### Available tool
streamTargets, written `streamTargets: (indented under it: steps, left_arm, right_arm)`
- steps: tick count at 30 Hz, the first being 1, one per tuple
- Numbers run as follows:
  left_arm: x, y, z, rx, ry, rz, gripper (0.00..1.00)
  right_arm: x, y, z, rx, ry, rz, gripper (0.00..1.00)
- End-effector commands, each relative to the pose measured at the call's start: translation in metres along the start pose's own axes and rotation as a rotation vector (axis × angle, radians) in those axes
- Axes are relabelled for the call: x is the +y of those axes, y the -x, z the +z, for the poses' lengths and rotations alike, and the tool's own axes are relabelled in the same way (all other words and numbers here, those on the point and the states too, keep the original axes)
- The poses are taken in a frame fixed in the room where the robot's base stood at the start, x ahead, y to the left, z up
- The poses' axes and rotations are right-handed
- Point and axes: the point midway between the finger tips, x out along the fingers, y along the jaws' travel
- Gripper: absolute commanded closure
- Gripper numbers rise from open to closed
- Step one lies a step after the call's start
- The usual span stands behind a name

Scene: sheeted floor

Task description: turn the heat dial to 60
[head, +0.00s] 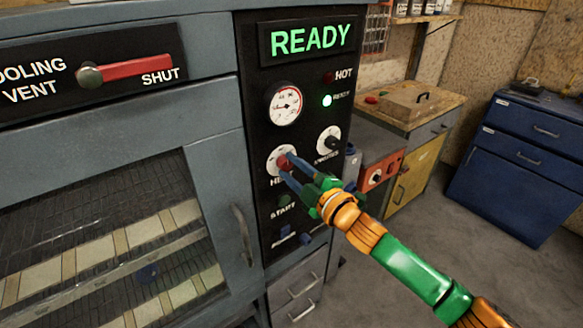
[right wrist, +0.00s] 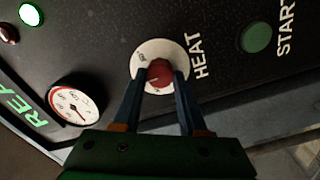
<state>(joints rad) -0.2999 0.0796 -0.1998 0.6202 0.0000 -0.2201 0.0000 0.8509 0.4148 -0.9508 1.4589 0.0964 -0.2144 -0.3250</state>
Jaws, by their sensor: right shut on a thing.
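The heat dial (head: 284,162) is a red knob on a round white scale plate, low on the black control panel. The fingers also show in the right wrist view (right wrist: 160,84). The scale numbers are too small to read, and part of the plate is hidden by the fingers. My left gripper is in neither view.
On the panel (head: 255,110) are a READY display (head: 310,38), a gauge (head: 285,104), a second dial (head: 329,141), a lit green lamp (head: 327,100) and a green START button (head: 285,200). Left is the cooling vent lever (head: 137,68) at SHUT. A blue drawer cabinet (head: 515,170) stands right.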

Motion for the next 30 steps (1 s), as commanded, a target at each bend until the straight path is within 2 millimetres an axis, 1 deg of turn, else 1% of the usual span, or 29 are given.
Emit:
streamTargets:
  steps: [16, 17, 18, 19, 20, 28, 30]
  left_arm:
    - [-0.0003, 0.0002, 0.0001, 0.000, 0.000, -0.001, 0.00]
    - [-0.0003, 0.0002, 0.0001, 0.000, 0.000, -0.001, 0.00]
    - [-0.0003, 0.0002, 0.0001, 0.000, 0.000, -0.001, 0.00]
    - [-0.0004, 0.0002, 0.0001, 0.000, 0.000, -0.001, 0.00]
    - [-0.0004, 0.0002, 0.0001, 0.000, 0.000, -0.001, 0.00]
    - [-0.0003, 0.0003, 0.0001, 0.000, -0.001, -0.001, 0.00]
    - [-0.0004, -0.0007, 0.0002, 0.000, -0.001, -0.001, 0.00]
  right_arm:
    - [-0.0023, 0.0002, 0.0012, -0.003, 0.018, -0.004, 1.00]
    - [-0.0023, 0.0002, 0.0012, -0.003, 0.018, -0.004, 0.51]
    - [-0.0022, 0.0002, 0.0012, -0.003, 0.018, -0.004, 0.40]
    - [-0.0021, 0.0002, 0.0011, -0.003, 0.018, -0.004, 0.32]
    - [-0.0019, 0.0002, 0.0010, -0.003, 0.018, -0.003, 0.29]
    - [-0.0008, 0.0004, 0.0004, -0.001, 0.018, -0.001, 0.29]
    - [-0.0013, 0.0037, 0.0010, -0.001, 0.018, -0.001, 0.29]
